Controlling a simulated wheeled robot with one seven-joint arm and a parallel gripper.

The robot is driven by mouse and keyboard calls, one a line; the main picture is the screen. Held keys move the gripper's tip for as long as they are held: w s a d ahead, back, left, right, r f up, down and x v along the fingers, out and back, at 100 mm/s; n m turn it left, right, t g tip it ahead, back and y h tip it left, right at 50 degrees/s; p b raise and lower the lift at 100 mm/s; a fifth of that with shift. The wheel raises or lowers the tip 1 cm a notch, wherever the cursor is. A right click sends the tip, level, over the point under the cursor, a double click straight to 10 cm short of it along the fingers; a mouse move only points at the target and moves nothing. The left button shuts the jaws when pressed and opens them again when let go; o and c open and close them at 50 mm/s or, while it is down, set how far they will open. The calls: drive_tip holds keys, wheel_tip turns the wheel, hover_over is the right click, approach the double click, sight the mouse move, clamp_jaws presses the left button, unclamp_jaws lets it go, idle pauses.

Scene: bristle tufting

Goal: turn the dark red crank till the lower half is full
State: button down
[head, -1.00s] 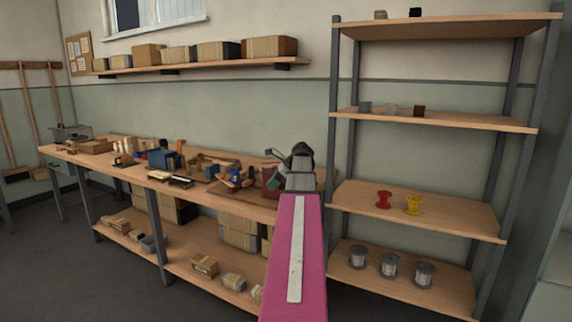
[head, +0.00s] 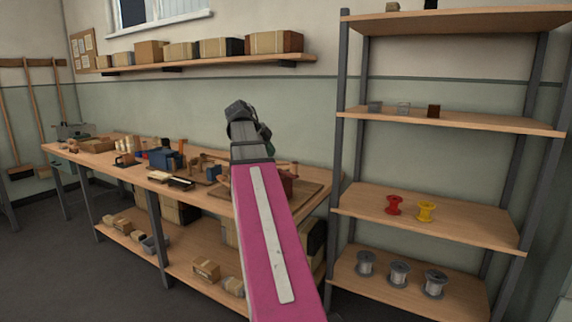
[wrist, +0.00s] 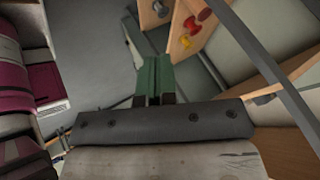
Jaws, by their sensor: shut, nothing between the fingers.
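My gripper shows in the wrist view as two green fingers (wrist: 153,78) pressed together with nothing between them. In the head view my gripper (head: 266,136) is raised above the right end of the workbench, partly hidden behind my wrist. A dark red block-like part (head: 287,184) sits on a board at that end of the bench, partly covered by my pink arm. I cannot tell whether it belongs to the crank. No crank handle or lower half can be made out clearly. The gripper appears apart from everything on the bench.
The workbench (head: 135,178) carries several tools and boxes. A shelf rack (head: 430,214) at the right holds a red spool (head: 394,205), a yellow spool (head: 426,211) and grey spools below. A wall shelf (head: 215,62) with boxes runs above the bench.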

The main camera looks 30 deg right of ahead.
drive_tip(key=w+d+f, duration=0.1)
drive_tip(key=d+f, duration=0.7)
drive_tip(key=d, duration=0.1)
drive_tip(key=shift+d, duration=0.2)
drive_tip(key=shift+s, duration=0.1)
idle(0.4)
